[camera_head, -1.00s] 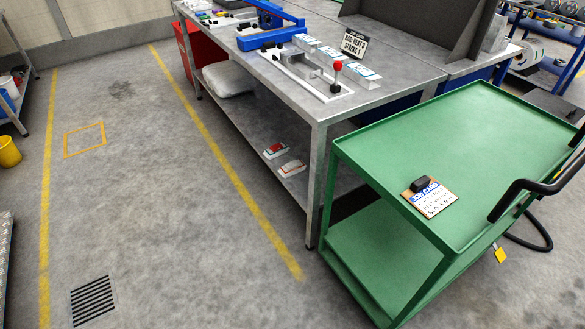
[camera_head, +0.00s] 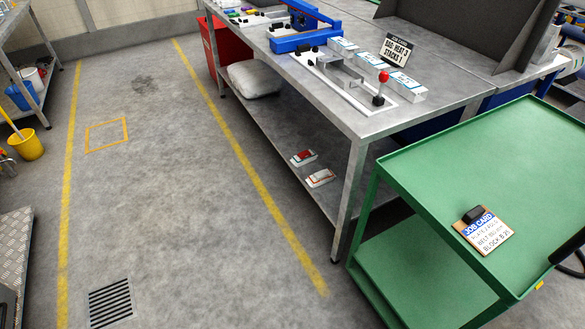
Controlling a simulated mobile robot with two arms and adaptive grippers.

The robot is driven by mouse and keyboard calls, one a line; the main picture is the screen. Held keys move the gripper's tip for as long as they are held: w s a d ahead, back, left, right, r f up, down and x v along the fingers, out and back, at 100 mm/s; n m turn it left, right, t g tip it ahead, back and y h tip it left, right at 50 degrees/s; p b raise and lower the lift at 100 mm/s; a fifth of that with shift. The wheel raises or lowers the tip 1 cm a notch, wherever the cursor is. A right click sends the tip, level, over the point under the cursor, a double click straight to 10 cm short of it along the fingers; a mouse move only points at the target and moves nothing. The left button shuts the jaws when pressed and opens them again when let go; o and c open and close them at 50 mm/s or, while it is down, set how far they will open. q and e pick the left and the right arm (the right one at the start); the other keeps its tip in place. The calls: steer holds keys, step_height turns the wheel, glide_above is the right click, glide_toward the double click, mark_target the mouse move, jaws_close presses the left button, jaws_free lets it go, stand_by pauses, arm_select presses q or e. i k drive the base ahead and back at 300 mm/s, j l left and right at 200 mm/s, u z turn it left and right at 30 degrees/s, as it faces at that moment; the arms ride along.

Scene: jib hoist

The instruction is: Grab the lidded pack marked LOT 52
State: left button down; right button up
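Small white packs with blue markings stand in a row on the grey steel workbench (camera_head: 430,113). One pack (camera_head: 343,44) is at the back, a second pack (camera_head: 371,57) is beside it, and a third pack (camera_head: 407,88) is nearer the front corner, by a red-knobbed lever. Their markings are too small to read, so I cannot tell which is LOT 52. Two red-and-white items (camera_head: 304,158) (camera_head: 321,178) lie on the bench's lower shelf, with no readable lot mark. Neither gripper shows in this view.
A green trolley (camera_head: 440,160) with a job card (camera_head: 483,230) stands close to the bench's right front. A sign (camera_head: 397,52) stands behind the packs. The floor left of the bench is clear, with a drain grate (camera_head: 110,303). A yellow bucket (camera_head: 27,145) stands far left.

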mark_target(322, 177)
steer(key=i+j+u, duration=0.4)
steer(key=i, duration=0.4)
steer(key=i+u, duration=0.35)
steer(key=i, duration=0.45)
steer(key=i+j+z, duration=0.1)
steer(key=i+z, duration=0.35)
steer(key=i+j+z, duration=0.2)
steer(key=z, duration=0.2)
steer(key=i+j+z, duration=0.45)
steer(key=k+l, duration=0.05)
steer(key=l, duration=0.05)
